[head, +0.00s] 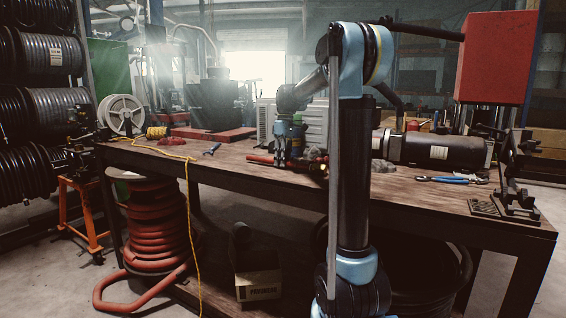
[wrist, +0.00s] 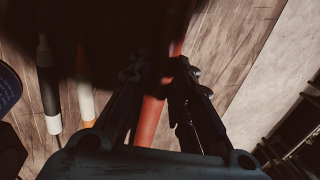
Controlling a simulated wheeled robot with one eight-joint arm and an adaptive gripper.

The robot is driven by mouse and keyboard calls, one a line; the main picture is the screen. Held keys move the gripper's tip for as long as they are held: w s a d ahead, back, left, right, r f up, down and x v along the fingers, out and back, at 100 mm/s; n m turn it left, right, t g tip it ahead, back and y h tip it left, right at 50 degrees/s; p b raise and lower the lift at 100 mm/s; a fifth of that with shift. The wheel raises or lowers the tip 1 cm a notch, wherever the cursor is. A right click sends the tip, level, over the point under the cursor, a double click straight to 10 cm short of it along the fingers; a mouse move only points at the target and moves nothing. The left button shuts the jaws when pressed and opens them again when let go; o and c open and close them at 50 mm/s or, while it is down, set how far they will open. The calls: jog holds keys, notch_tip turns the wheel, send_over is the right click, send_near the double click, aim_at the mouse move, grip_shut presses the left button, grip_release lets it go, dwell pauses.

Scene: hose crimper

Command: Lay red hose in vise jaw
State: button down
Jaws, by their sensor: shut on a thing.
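The red hose (head: 261,159) shows just left of my gripper (head: 282,160), low over the middle of the bench. In the wrist view the red hose (wrist: 150,119) runs between the two dark fingers of my gripper (wrist: 158,82), which are shut on it. A dark shadow hides part of the upper wrist view. I cannot tell whether the hose touches the bench top. A black vise-like tool (head: 84,140) is at the left end of the bench, far from my gripper; its jaw is too small to make out.
The wooden bench (head: 230,165) also holds a blue-handled tool (head: 212,149), a white reel (head: 121,114), a large black cylinder (head: 435,150), blue pliers (head: 450,180) and a black lever tool (head: 515,185). A yellow cord (head: 190,215) hangs over the front edge. The left front top is mostly clear.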

jog(key=shift+s+f, duration=0.2)
jog(key=shift+f, duration=0.35)
jog(key=c, duration=1.4)
grip_release()
jog(key=shift+w+f, duration=0.2)
jog(key=shift+f, duration=0.05)
jog(key=shift+r, duration=0.1)
jog(key=shift+r, duration=0.15)
jog(key=shift+r, duration=0.25)
jog(key=r, duration=0.4)
jog(key=w+r, duration=0.1)
jog(key=r, duration=0.3)
jog(key=d+r, duration=0.1)
jog(key=r, duration=0.3)
jog(key=shift+w+r, duration=0.25)
jog(key=shift+w, duration=0.15)
